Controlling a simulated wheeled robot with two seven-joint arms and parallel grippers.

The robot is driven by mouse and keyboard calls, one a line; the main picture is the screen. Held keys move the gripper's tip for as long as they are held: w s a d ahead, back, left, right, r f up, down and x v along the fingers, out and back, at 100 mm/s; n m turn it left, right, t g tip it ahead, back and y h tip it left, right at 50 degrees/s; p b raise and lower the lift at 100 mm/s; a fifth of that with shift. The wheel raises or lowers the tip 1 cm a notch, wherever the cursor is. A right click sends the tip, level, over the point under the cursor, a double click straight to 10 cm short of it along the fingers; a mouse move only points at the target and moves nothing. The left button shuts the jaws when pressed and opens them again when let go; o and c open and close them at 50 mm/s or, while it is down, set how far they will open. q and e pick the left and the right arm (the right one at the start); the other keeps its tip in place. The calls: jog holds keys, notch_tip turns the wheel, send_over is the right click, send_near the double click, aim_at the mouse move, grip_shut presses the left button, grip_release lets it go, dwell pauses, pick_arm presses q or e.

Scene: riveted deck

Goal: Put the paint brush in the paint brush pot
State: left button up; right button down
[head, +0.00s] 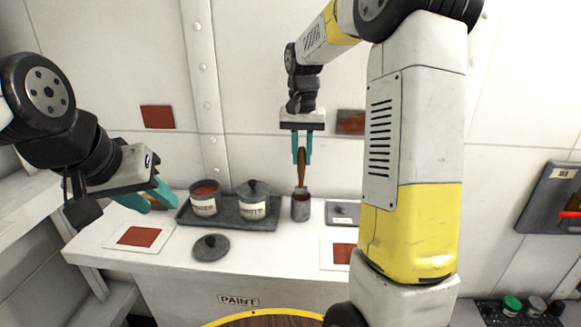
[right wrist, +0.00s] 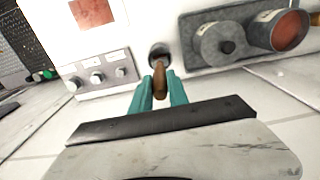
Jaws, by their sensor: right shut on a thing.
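The paint brush (head: 301,172) has a brown handle and hangs upright, its lower end at the mouth of the small dark grey pot (head: 300,209). I cannot tell how deep it sits; the bristles are hidden. My right gripper (head: 302,160) is shut on the handle, above the pot. In the right wrist view the brush handle (right wrist: 159,84) is between the teal fingers of my right gripper (right wrist: 160,88), and the pot (right wrist: 158,50) is just beyond. My left gripper (head: 158,203) is at the left end of the bench, fingers apart and empty.
A dark tray (head: 232,222) left of the pot holds an open paint can (head: 204,206) and a lidded can (head: 253,200). A loose lid (head: 211,247) lies in front. Red-painted cards (head: 138,236) and a grey control box (head: 342,213) are also on the white bench.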

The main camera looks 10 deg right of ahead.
aim_at(301, 187)
jog(key=shift+f, duration=1.85)
jog(key=shift+f, duration=0.2)
jog(key=c, duration=1.3)
grip_release()
jog(key=shift+r, duration=0.1)
